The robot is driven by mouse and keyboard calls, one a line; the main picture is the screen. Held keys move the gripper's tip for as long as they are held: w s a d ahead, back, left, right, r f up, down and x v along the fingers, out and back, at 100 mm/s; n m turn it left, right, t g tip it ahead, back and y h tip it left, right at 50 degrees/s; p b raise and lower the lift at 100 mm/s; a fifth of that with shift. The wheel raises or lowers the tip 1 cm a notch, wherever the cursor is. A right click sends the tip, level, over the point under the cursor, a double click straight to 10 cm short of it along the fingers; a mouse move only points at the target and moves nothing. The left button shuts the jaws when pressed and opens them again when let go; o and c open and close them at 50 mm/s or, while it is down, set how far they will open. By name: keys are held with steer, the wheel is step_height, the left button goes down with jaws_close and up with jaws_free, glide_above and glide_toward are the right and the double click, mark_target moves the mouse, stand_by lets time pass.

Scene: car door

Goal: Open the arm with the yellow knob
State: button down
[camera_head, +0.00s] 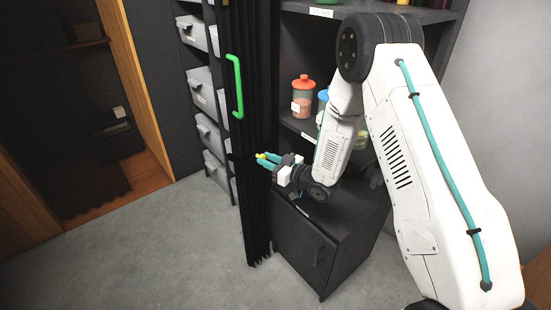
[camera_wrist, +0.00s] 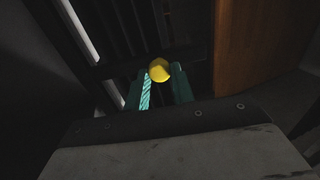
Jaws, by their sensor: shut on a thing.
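The yellow knob (camera_wrist: 159,70) sits between the two teal fingertips of my gripper (camera_wrist: 160,88) in the wrist view. In the head view the small yellow knob (camera_head: 260,156) shows at the tips of my gripper (camera_head: 266,160), beside the dark folding panel (camera_head: 257,215). My gripper is shut on the knob. A dark bar (camera_wrist: 125,68) runs behind the knob in the wrist view. The arm that bears the knob is mostly hidden or too dark to make out in the head view.
A green handle (camera_head: 235,87) is on the folding panel above my gripper. Shelves with jars (camera_head: 302,97) and a low dark cabinet (camera_head: 318,247) stand right of the panel. Grey bins (camera_head: 210,135) are behind it. Open floor (camera_head: 150,255) lies to the left.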

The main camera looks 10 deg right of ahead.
steer(key=shift+r, duration=0.1)
steer(key=c, duration=1.2)
jaws_free()
steer(key=shift+v, duration=3.9)
